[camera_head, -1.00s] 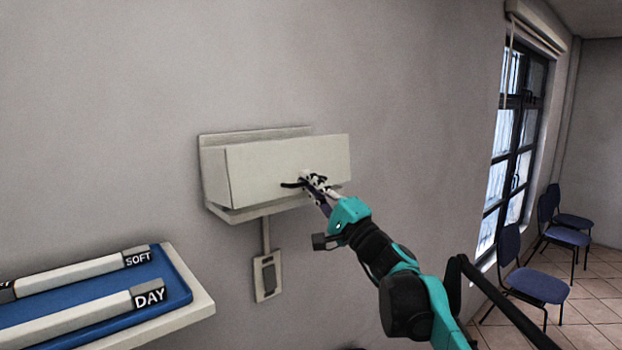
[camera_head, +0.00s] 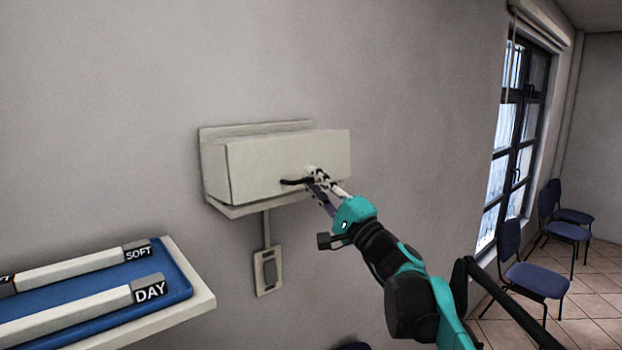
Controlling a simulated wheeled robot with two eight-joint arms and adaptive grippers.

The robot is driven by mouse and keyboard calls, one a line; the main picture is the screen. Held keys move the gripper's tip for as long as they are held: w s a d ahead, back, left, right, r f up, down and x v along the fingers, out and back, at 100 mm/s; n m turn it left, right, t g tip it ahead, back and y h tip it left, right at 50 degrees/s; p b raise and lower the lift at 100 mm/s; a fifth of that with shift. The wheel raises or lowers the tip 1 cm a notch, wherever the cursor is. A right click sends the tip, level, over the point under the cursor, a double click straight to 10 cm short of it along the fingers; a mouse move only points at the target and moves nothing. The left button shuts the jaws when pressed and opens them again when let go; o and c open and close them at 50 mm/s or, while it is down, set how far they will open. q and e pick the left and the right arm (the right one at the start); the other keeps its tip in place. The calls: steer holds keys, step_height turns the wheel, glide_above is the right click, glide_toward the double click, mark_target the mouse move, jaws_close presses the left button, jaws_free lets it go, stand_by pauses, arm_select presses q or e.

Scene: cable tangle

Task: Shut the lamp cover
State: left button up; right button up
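The lamp cover (camera_head: 265,165) is the long pale box front of the lamp on the wall, in the middle of the head view. It stands close over the pale lamp base (camera_head: 215,133), whose back plate shows above it and whose lower ledge shows beneath. A dark handle (camera_head: 293,182) sits low on the cover's front. My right gripper (camera_head: 313,177) has its fingertips at the cover's front, at the right end of the handle. The fingers are small and overlap, so contact and opening are unclear. My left gripper is out of view.
A wall switch (camera_head: 268,271) hangs below the lamp on a conduit. At lower left, a white shelf (camera_head: 203,302) carries a blue tray (camera_head: 180,287) with tubes labelled SOFT (camera_head: 80,268) and DAY (camera_head: 75,312). Chairs (camera_head: 535,275) and a window (camera_head: 512,150) are at right.

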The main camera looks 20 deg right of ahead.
steer(key=v, duration=1.1)
steer(key=shift+w+d, duration=0.1)
steer(key=s+a+f+n+g+b, duration=0.2)
steer(key=a+f+n+g+b, duration=0.3)
steer(key=f, duration=0.7)
steer(key=s+a+f+n+g+b, duration=0.1)
steer(key=s+a+f+g+b, duration=0.15)
steer(key=a+f, duration=0.6)
steer(key=s+a+f+n+g+b, duration=0.3)
steer(key=f, duration=1.1)
steer(key=s+d+f+n+g+h+b, duration=0.2)
steer(key=s+d+f+h+b, duration=0.1)
steer(key=f, duration=0.9)
steer(key=s+d+f+n+g+h+b, duration=0.1)
steer(key=s+d+f+n+h+b, duration=0.2)
steer(key=s+f, duration=0.4)
step_height(320, 180, down, 6)
steer(key=shift+s+d+f+g+h+b, duration=0.1)
steer(key=shift+s+d+g+h+b, duration=0.2)
steer(key=shift+h+b, duration=0.75)
steer(key=shift+w+a, duration=0.1)
